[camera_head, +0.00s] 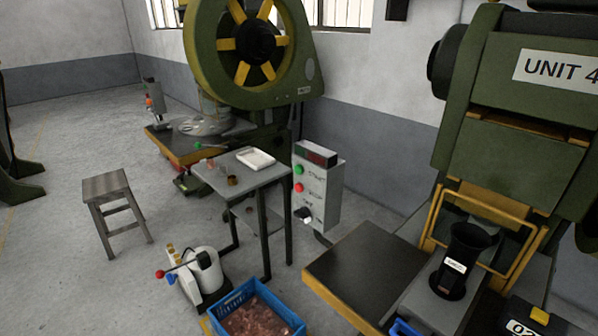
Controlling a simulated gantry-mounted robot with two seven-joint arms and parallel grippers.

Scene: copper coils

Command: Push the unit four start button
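The press at the right is green with a sign reading UNIT 4 (555,69). A grey control box (319,188) stands to the left of this press, behind its dark table. A green button (299,169) sits on the box's front beside the word START. A red button (298,187) is just below it, and a black knob (303,214) is lower down. A dark display tops the box. Nothing covers the green button. Neither of my grippers shows in the head view.
A dark press table (350,270) lies at the lower right, with a black funnel-like part (464,262) in a yellow frame. A small grey table (240,176) holds a white tray. A blue crate (224,304), a stool (108,190) and another green press (203,60) stand left.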

